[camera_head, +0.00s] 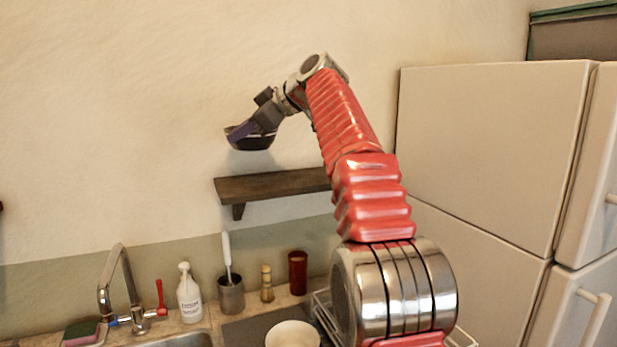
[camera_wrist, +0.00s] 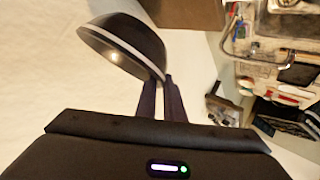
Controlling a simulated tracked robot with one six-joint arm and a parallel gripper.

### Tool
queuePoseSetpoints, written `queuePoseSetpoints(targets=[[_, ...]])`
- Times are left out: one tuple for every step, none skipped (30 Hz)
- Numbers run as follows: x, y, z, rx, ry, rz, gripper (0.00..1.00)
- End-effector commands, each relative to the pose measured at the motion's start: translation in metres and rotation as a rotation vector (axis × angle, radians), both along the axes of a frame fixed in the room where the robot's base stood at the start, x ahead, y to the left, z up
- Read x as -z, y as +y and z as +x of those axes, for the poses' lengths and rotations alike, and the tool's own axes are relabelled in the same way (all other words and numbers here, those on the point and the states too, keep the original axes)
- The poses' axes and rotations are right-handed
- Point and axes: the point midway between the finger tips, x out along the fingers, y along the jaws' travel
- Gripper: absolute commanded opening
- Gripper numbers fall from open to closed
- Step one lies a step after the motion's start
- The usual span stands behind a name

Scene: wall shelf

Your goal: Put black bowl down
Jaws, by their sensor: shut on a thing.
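The black bowl (camera_head: 249,141) is up in the air in front of the wall, above and left of the wooden wall shelf (camera_head: 265,187) in the head view. It is clear of the shelf board there. My gripper (camera_head: 252,133) is shut on the bowl's rim. In the wrist view the bowl (camera_wrist: 125,42) is tilted in the picture, and the fingers of my gripper (camera_wrist: 163,85) meet its near rim. The shelf (camera_wrist: 185,12) shows at the top of the wrist view, just beyond the bowl.
Below the shelf, the counter holds a faucet (camera_head: 125,285), a soap bottle (camera_head: 189,295), a metal cup (camera_head: 231,294), a pepper mill (camera_head: 267,284), a dark red canister (camera_head: 298,272) and a cream bowl (camera_head: 292,335). A fridge (camera_head: 490,150) stands right. The visible shelf top looks bare.

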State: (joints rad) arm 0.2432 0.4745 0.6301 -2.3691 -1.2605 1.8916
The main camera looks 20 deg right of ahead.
Motion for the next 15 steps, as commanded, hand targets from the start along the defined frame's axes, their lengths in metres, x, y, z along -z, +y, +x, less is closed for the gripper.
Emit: queuePoseSetpoints(targets=[[-0.001,0.003,0.0,-0.005,-0.002,0.0,0.0],[-0.001,0.005,0.0,-0.007,-0.002,0.0,0.0],[0.0,0.006,0.0,-0.009,-0.001,0.0,0.0],[0.0,0.007,0.0,-0.01,-0.002,0.0,0.0],[0.001,0.008,0.0,-0.011,-0.001,0.0,0.0],[0.002,0.008,0.0,-0.012,-0.001,0.001,0.0],[0.003,0.009,0.0,-0.013,-0.002,0.0,0.0],[0.005,0.009,0.0,-0.013,-0.002,-0.001,0.0],[0.007,0.009,0.0,-0.014,-0.001,0.0,0.0],[0.009,0.01,0.0,-0.014,-0.001,0.0,0.0],[0.012,0.01,0.0,-0.014,-0.001,0.0,0.0],[0.015,0.01,0.0,-0.014,-0.001,0.0,0.0],[0.017,0.01,0.0,-0.014,0.0,0.001,0.0],[0.019,0.01,-0.001,-0.014,-0.001,0.001,0.0],[0.023,0.01,-0.001,-0.015,-0.001,0.001,0.0]])
